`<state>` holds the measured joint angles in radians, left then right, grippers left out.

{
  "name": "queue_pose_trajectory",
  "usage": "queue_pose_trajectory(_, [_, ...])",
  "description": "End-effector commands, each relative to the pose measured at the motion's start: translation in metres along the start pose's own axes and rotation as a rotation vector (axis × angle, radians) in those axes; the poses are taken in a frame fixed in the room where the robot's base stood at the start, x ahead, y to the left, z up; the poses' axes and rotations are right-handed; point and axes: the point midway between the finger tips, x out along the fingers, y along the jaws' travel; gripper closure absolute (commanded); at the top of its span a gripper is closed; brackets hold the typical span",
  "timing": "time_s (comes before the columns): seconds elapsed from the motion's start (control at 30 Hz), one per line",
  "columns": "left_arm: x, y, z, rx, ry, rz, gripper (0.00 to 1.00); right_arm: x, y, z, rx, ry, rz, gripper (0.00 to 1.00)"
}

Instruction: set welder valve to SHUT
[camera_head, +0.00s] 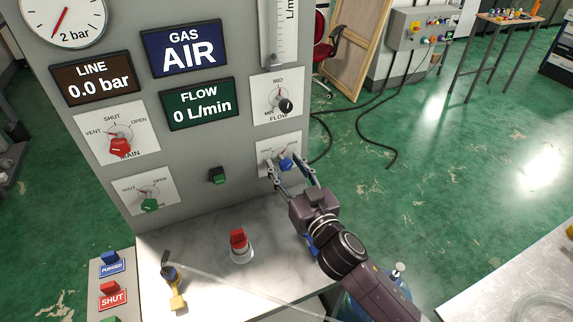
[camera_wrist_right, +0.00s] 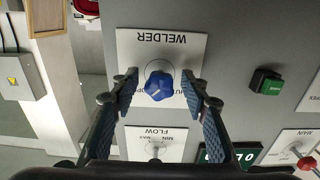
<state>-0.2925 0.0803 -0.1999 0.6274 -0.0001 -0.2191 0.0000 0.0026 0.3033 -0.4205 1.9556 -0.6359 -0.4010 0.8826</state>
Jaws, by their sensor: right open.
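The welder valve is a blue knob (camera_head: 286,164) on a white plate low on the right of the grey panel. In the right wrist view the plate shows upside down, marked WELDER, with the blue knob (camera_wrist_right: 159,87) at its middle. My right gripper (camera_head: 285,171) is at the knob, open. In the wrist view its two fingers (camera_wrist_right: 161,88) stand on either side of the knob with gaps visible. The fingers partly cover the plate's position labels, so the knob's setting cannot be read. My left gripper is not in view.
The flow knob (camera_head: 286,105) sits just above. A green button (camera_head: 217,176) is to the left. Further left are the red main valve (camera_head: 120,148) and a green valve (camera_head: 149,205). A red-topped button (camera_head: 239,241) stands on the shelf below. Black hoses (camera_head: 378,150) lie on the floor.

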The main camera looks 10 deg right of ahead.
Motion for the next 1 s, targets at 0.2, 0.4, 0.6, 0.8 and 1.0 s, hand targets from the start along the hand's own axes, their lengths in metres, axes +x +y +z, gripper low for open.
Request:
queue_pose_trajectory(0.2, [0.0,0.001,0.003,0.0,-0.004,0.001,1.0,0.0,0.0,0.0,0.0,0.0,0.0,0.69])
queue_pose_trajectory(0.4, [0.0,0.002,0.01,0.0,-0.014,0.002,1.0,0.0,0.0,0.0,0.0,0.0,0.0,0.91])
queue_pose_trajectory(0.6, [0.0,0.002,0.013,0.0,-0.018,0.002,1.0,-0.001,0.0,0.0,-0.003,0.0,0.0,1.0])
queue_pose_trajectory(0.8, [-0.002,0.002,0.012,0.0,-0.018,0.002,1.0,-0.001,0.0,0.0,-0.042,0.0,0.0,1.0])
queue_pose_trajectory(1.0, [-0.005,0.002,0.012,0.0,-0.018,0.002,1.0,-0.001,0.001,-0.001,-0.153,0.0,0.002,1.0])
